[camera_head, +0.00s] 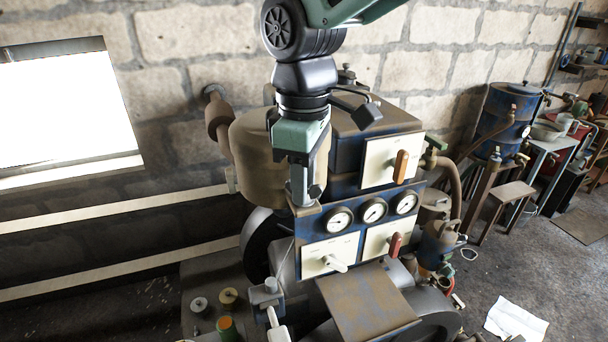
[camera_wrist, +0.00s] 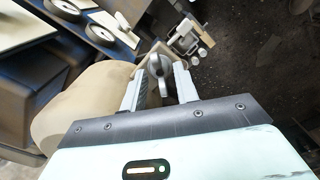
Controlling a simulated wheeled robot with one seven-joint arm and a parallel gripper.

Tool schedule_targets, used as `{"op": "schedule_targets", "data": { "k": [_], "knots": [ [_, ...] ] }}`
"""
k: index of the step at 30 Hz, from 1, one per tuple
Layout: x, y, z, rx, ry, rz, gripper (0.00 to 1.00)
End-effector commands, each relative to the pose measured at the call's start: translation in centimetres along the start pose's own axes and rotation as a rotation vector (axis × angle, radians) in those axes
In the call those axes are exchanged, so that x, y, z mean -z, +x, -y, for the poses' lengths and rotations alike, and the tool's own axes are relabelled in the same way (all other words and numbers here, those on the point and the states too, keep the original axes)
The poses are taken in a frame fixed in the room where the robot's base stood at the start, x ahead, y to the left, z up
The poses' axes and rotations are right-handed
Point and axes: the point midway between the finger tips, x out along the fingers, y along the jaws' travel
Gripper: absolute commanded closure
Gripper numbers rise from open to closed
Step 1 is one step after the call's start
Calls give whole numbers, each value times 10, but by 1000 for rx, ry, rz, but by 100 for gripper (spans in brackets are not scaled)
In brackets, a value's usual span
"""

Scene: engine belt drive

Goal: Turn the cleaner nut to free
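In the wrist view, a small grey metal piece with a rounded head, which looks like the cleaner nut (camera_wrist: 158,66), stands between the two fingers of my gripper (camera_wrist: 160,78). The fingers are apart, one on each side of it. A gap shows on its right; whether the left finger touches it I cannot tell. In the head view my gripper (camera_head: 305,197) points down in front of the tan cylindrical housing (camera_head: 252,150), and the nut cannot be made out there. The same tan housing (camera_wrist: 85,105) fills the left of the wrist view.
The blue panel carries round gauges (camera_head: 373,210), an orange handle (camera_head: 401,166), a red handle (camera_head: 395,244) and a white lever (camera_head: 335,263). A rusty plate (camera_head: 365,300) lies in front. A pipe (camera_head: 218,115) rises behind the housing. Open floor (camera_head: 520,250) lies to the right.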

Motion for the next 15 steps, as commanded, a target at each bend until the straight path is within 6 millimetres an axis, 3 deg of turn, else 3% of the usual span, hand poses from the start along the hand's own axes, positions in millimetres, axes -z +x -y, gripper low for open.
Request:
{"op": "schedule_targets", "data": {
  "k": [11,14,15],
  "knots": [
    [0,7,0,0,0,0,70],
    [0,6,0,0,0,0,98],
    [0,6,0,0,0,0,100]
  ]
}}
